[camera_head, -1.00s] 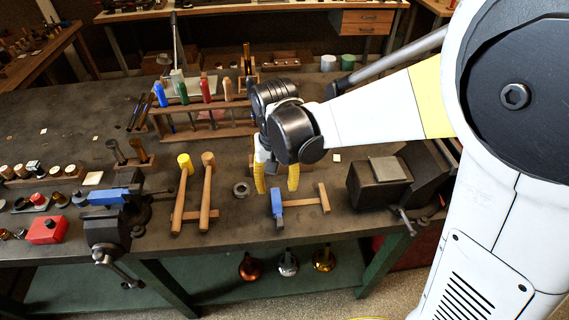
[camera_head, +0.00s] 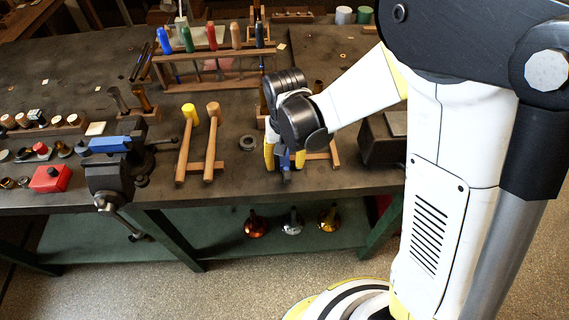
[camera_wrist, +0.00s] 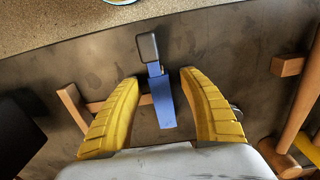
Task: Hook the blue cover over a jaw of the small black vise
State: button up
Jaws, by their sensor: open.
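The loose blue cover (camera_wrist: 161,100) is a narrow blue bar with a dark grey squarish end. In the wrist view it lies across a wooden rest (camera_wrist: 146,100), between my two yellow fingers. My gripper (camera_wrist: 160,105) is open, with a gap on each side of the cover. In the head view my gripper (camera_head: 284,160) is over the cover (camera_head: 285,160) and hides much of it. The small black vise (camera_head: 108,175) stands at the left bench edge. A blue piece (camera_head: 110,145) is on its top, and its handle hangs in front.
A tool rack (camera_head: 215,75) stands behind. A dark block (camera_head: 380,145) is at the right, partly behind my arm. A red box (camera_head: 50,179) lies left of the vise.

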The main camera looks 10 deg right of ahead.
jog(key=shift+r, duration=0.1)
grip_shut()
